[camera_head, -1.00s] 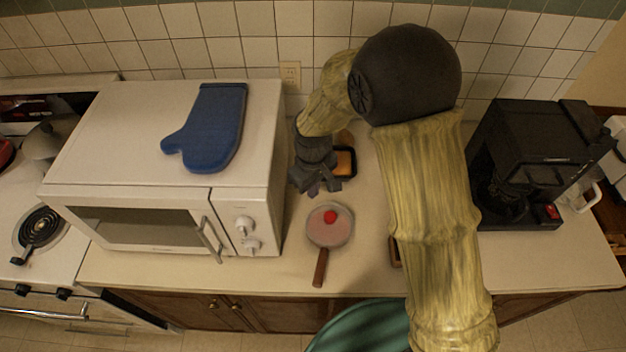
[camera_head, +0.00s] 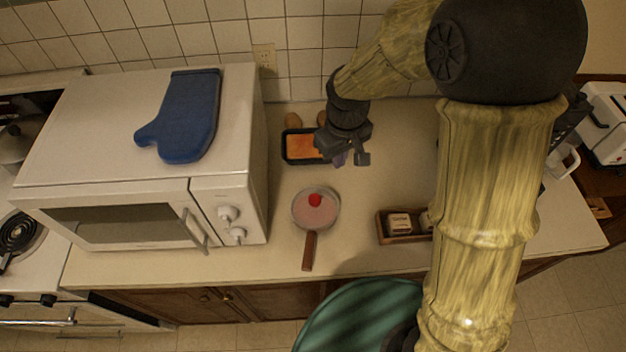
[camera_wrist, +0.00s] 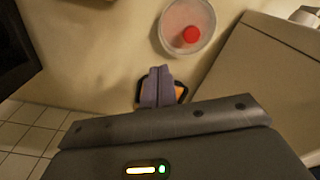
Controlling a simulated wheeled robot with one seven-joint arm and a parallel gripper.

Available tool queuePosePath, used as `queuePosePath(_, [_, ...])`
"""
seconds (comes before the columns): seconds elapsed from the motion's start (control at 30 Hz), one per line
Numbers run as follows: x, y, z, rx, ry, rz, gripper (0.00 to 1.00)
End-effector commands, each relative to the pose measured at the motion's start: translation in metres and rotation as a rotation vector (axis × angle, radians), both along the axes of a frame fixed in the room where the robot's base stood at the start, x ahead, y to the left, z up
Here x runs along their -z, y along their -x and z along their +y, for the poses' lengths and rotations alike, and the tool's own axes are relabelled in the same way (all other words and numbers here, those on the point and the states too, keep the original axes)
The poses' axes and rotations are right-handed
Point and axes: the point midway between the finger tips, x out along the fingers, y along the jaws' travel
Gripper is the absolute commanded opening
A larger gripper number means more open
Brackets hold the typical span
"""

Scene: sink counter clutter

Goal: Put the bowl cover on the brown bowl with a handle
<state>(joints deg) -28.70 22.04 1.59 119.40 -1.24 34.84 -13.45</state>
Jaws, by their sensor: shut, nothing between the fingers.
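The brown bowl's handle (camera_head: 309,252) points toward the counter's front edge. The pale, see-through bowl cover (camera_head: 329,216) with a red knob (camera_head: 315,200) lies over the round bowl and looks seated and roughly centred. The cover also shows in the wrist view (camera_wrist: 177,17), with its red knob (camera_wrist: 190,35); the handle is out of frame there. My gripper (camera_head: 351,161) is behind and to the right of the covered bowl, apart from it. Its fingers are together and empty in the wrist view (camera_wrist: 156,85).
A black tray with orange contents (camera_head: 287,150) lies behind the bowl, beside my gripper. A white microwave (camera_head: 115,215) with a blue mitt (camera_head: 185,115) stands left. A wooden box (camera_head: 402,240) holding small items is at the right front.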

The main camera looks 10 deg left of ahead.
Motion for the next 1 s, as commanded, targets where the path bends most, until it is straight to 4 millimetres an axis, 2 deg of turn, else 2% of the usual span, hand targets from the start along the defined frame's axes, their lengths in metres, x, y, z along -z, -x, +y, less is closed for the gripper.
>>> queuePosePath(0.03, [-0.007, 0.000, -0.032, 0.095, -0.011, -0.017, 0.00])
queuePosePath(0.2, [-0.020, 0.022, -0.124, 0.407, -0.045, -0.077, 0.00])
queuePosePath(0.3, [-0.024, 0.043, -0.166, 0.573, -0.062, -0.111, 0.00])
queuePosePath(0.4, [-0.026, 0.062, -0.193, 0.695, -0.074, -0.137, 0.00])
queuePosePath(0.57, [-0.026, 0.075, -0.209, 0.777, -0.082, -0.155, 0.00])
queuePosePath(1.0, [-0.026, 0.075, -0.209, 0.776, -0.082, -0.154, 0.00])
